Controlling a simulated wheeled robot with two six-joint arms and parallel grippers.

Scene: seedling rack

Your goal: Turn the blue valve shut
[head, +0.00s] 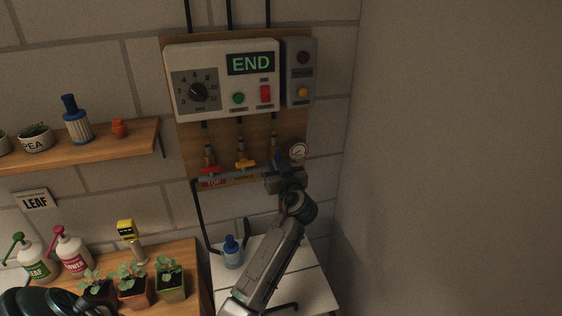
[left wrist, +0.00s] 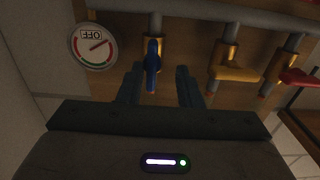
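The blue valve (left wrist: 152,66) is on a vertical pipe at the top middle of the left wrist view. Its blue handle lies in line with that pipe. My left gripper (left wrist: 160,84) is open, with one finger on each side of the handle's free end. I cannot tell whether either finger touches it. In the head view my left gripper (head: 281,172) is at the lower right of the pipe board and hides most of the blue valve (head: 276,154).
A yellow valve (head: 245,164) and a red valve (head: 210,170) sit left of the blue one, handles across their pipes. A round gauge (head: 299,151) marked OFF is close by. The control box (head: 225,110) above reads END. Potted seedlings stand on the wooden bench (head: 188,256).

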